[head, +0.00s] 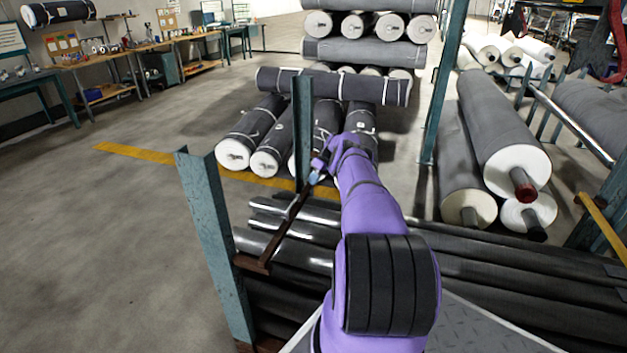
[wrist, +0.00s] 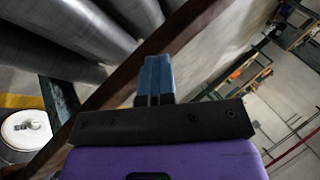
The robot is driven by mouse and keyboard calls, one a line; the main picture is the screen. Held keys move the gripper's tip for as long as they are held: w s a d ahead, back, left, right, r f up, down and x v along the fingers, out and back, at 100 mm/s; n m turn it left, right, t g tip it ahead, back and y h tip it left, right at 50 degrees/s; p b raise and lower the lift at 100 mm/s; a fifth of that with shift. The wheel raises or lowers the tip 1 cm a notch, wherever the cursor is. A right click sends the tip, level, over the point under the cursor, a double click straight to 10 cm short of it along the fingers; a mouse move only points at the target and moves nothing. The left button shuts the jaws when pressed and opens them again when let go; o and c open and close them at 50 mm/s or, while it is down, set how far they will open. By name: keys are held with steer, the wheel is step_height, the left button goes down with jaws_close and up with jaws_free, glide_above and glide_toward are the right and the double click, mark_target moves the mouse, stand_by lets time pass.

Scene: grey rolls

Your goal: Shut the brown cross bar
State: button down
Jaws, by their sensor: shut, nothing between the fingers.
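The brown cross bar (head: 288,222) runs in the head view from beside the near teal post (head: 215,250) up and right to my gripper. Its far end is hidden around my gripper and the far teal post (head: 303,120). In the wrist view the bar (wrist: 125,82) crosses diagonally behind the blue fingers. My gripper (head: 316,177) is at the far part of the bar. Its fingers (wrist: 154,65) are together with nothing between them. They overlap the bar in the wrist view; I cannot tell whether they touch it.
Dark grey rolls (head: 480,262) lie below the bar and my arm. More rolls with white ends (head: 252,135) stand stacked beyond the far post. Large grey rolls (head: 500,125) lie at the right, past a tall teal post (head: 443,85). The floor at the left (head: 90,240) is clear.

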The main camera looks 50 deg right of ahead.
steer(key=shift+s+a+f, duration=0.15)
steer(key=shift+s+f, duration=0.1)
steer(key=shift+f, duration=0.6)
steer(key=v, duration=0.9)
steer(key=shift+w+a+r, duration=0.15)
steer(key=shift+w, duration=0.3)
steer(key=shift+s, duration=0.1)
